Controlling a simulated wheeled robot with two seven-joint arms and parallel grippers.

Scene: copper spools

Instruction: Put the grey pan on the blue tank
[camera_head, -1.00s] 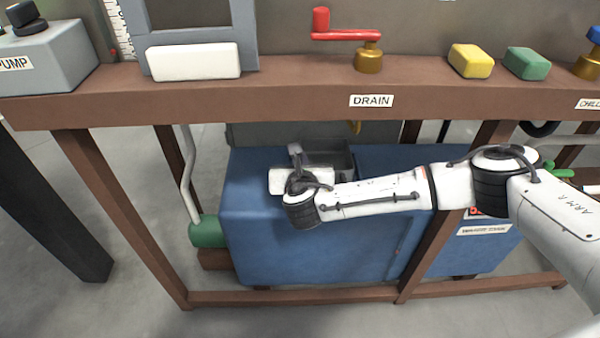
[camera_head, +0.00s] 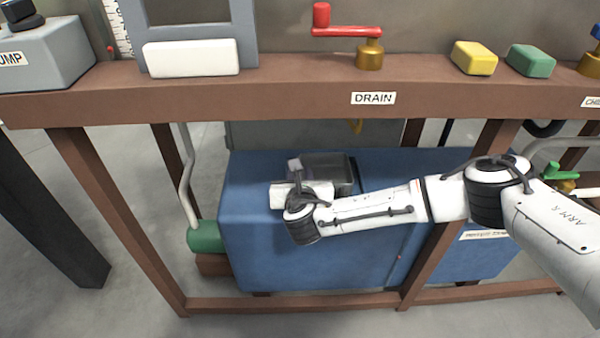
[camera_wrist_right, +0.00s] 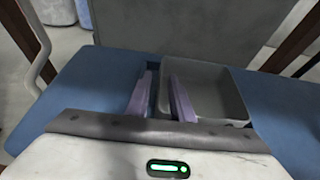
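The grey pan (camera_head: 330,170) is an open rectangular box at the top of the blue tank (camera_head: 250,240), under the brown bench. Its interior looks empty in the right wrist view (camera_wrist_right: 215,90). It appears to rest on the tank's top, but its underside is hidden. My right gripper (camera_wrist_right: 161,84) is at the pan's left side, with its two fingers on either side of the left wall. A gap shows between the fingers, so it looks open. In the head view, the wrist hides part of the pan. My left gripper is not in view.
The brown bench beam (camera_head: 290,88) runs above the tank, with frame legs in front. A red-handled valve (camera_head: 345,33), a white block (camera_head: 192,58), yellow (camera_head: 474,58) and green (camera_head: 531,61) blocks sit on it. A grey panel (camera_wrist_right: 190,30) stands behind the pan.

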